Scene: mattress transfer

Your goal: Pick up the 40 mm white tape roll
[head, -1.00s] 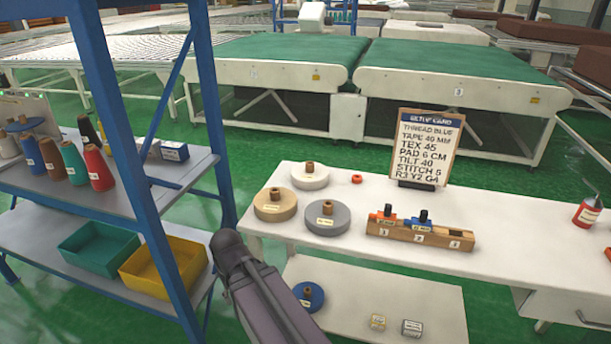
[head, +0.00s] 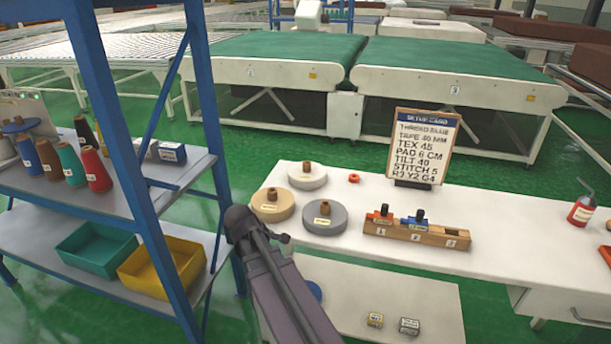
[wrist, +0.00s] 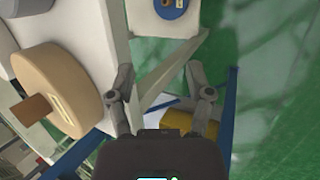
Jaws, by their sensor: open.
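The white tape roll (head: 307,175) lies flat at the back left of the white table, with a brown core standing up in its middle. Its label is too small to read. A tan roll (head: 272,205) and a grey roll (head: 325,216) lie in front of it. My gripper (wrist: 160,70) is open and empty in the wrist view, its fingers apart beside the table's edge. The tan roll is close to its left in that view (wrist: 62,85). In the head view my arm is at the table's left corner, and I cannot make out the fingers there.
A blue shelf post (head: 160,230) stands just left of my arm. A setup card (head: 423,148) reading "TAPE 40 MM" and a wooden block (head: 417,232) with knobs are on the table (head: 510,225). A blue roll (wrist: 172,8) sits on the lower shelf.

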